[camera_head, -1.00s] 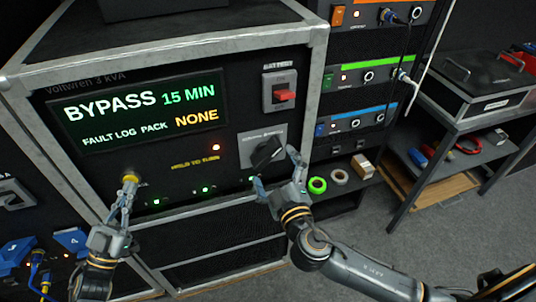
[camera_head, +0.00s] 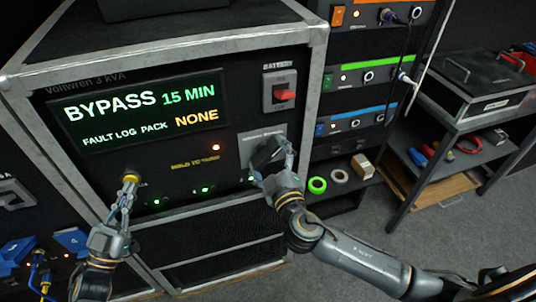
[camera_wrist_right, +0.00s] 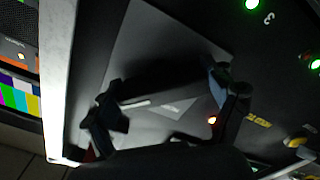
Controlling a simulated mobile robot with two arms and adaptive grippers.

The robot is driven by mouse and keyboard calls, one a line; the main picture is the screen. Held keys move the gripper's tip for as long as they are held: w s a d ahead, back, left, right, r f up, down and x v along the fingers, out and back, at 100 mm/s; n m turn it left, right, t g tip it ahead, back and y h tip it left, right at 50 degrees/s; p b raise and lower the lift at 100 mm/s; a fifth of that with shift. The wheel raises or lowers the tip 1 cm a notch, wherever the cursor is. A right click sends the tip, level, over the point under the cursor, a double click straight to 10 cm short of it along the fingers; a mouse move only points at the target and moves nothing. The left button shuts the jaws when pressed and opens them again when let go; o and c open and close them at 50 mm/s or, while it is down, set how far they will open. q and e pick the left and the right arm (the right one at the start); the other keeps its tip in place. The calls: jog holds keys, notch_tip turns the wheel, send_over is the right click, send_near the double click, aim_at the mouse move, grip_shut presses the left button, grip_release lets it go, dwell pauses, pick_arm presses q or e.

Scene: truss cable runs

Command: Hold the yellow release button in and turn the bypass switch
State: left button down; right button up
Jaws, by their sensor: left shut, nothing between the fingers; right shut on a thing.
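The yellow release button (camera_head: 130,178) sits low on the left of the black cabinet front. My left gripper (camera_head: 127,190) is shut and empty, with its fingertips at the button; how far the button is pressed cannot be told. The bypass switch (camera_head: 264,151) is a black knob on a grey plate, lower right of the front. My right gripper (camera_head: 272,162) is shut on it, partly hiding it. In the right wrist view the fingers sit on both sides of the dark knob (camera_wrist_right: 165,84), and the yellow button (camera_wrist_right: 295,141) shows at the right.
The display (camera_head: 140,110) reads BYPASS 15 MIN, FAULT LOG, PACK NONE. A red battery switch (camera_head: 284,95) sits above the bypass switch. A rack (camera_head: 352,122) with tape rolls (camera_head: 317,185) on its shelf stands to the right. Blue connectors (camera_head: 70,240) lie at lower left.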

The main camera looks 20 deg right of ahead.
jog(key=shift+n, duration=0.3)
jog(key=n, duration=0.3)
jog(key=shift+d+r+n, duration=0.1)
jog(key=shift+n, duration=0.2)
jog(key=n, duration=0.4)
jog(key=shift+r+n, duration=0.1)
jog(key=shift+n, duration=0.2)
jog(key=n, duration=0.4)
jog(key=shift+r, duration=0.1)
jog(key=shift+r+n, duration=0.1)
jog(key=shift+n, duration=2.4)
jog(key=o, duration=1)
